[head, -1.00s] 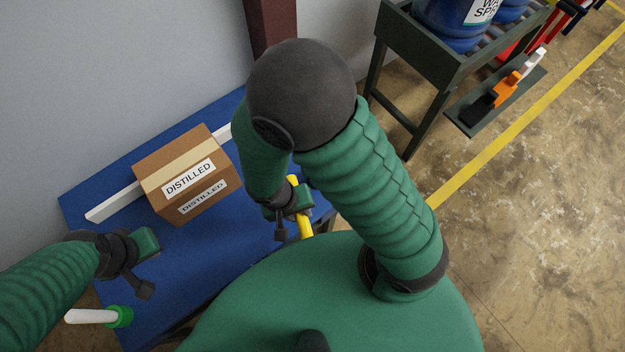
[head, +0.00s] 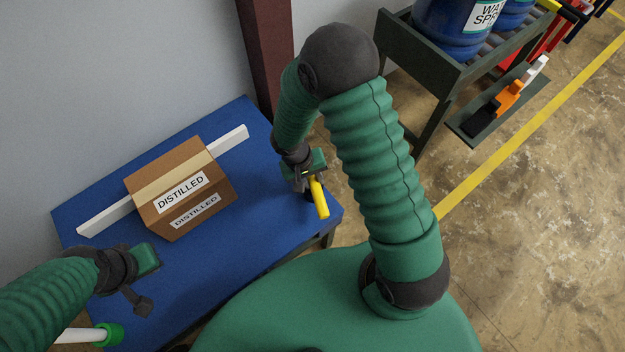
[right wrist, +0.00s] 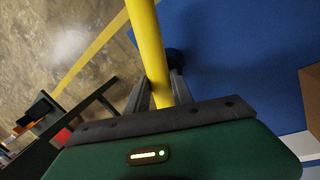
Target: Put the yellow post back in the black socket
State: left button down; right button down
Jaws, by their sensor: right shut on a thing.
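The yellow post (head: 319,199) is held in my right gripper (head: 306,178) near the right edge of the blue table. In the right wrist view the post (right wrist: 148,45) runs between the fingers of the right gripper (right wrist: 158,92) and out past the top edge. A dark round piece (right wrist: 175,60), which looks like the black socket, lies on the table, partly hidden behind the post. I cannot tell whether they touch. In the head view the socket is not clearly visible. My left gripper (head: 143,280) hangs over the table's left part, with nothing seen in it; its finger gap is unclear.
A green-and-white object (head: 105,335) lies at the front left. A dark rack (head: 425,75) with blue jugs stands back right.

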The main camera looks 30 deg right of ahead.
jog(key=shift+a+f+b, duration=0.1)
jog(key=shift+f+b, duration=0.4)
jog(key=c, duration=1.1)
grip_release()
jog(key=shift+r, duration=0.15)
